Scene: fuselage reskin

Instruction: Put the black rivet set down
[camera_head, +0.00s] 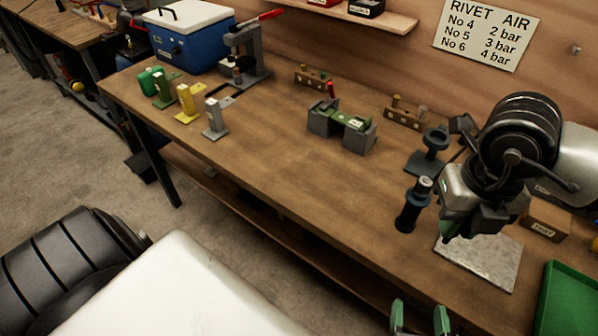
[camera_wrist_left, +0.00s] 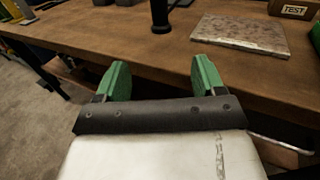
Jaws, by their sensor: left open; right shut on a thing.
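My right gripper (camera_head: 462,222) points down over the right part of the bench, above a grey plate (camera_head: 482,265). It is shut on a dark thing, which I take for the black rivet set; the jaws and wrist hide most of it. A black cylindrical tool with a silver top (camera_head: 409,214) is just left of the gripper, upright; its lower part also shows in the left wrist view (camera_wrist_left: 160,15). My left gripper (camera_head: 420,318) is open and empty at the bench's front edge; its two green fingers (camera_wrist_left: 158,82) stand apart in the left wrist view.
A dark round stand (camera_head: 431,152) is behind the black tool. Grey-green blocks (camera_head: 342,127) and small racks (camera_head: 405,113) stand farther back. A TEST box (camera_head: 548,218) and a green tray (camera_head: 570,300) are at the right. The bench's middle front is clear.

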